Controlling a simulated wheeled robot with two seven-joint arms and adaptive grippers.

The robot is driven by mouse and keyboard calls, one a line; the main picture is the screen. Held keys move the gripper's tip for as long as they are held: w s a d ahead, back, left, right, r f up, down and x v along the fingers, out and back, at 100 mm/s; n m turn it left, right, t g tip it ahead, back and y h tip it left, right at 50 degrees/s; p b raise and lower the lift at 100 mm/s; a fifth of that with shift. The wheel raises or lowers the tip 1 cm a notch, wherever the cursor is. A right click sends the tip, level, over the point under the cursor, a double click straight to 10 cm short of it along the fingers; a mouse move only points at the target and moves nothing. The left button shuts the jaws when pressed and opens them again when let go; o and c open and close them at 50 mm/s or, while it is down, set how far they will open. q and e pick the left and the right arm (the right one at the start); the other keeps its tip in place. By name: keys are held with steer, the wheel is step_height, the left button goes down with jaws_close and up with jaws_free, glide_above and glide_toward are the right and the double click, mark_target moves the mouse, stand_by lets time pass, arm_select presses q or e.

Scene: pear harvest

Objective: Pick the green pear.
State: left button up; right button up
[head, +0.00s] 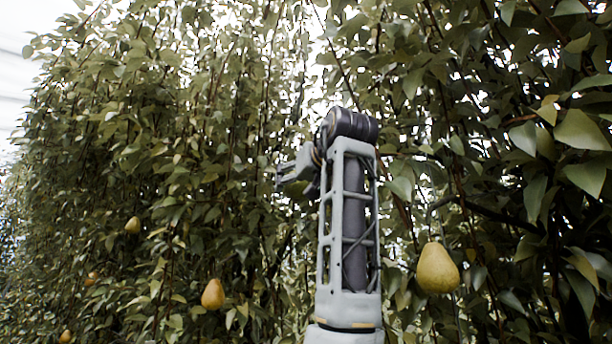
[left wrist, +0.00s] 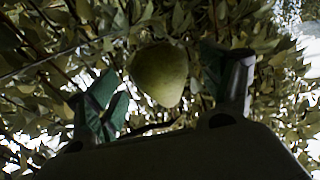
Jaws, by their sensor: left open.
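A green pear (left wrist: 160,73) hangs in the left wrist view, between and beyond the two open fingers of my left gripper (left wrist: 165,95). No contact between fingers and pear can be made out. In the head view my left gripper (head: 288,176) is partly hidden by its own arm and points left towards the foliage. My right gripper is not in view.
A yellow-green pear (head: 438,268) hangs right of my arm. An orange-yellow pear (head: 213,294) hangs lower left, and a smaller pear (head: 133,225) is farther left. Dense leaves (head: 180,140) and thin branches surround the arm.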

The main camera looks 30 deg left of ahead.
arm_select(q)
steer(key=shift+x, duration=1.3)
steer(key=c, duration=1.2)
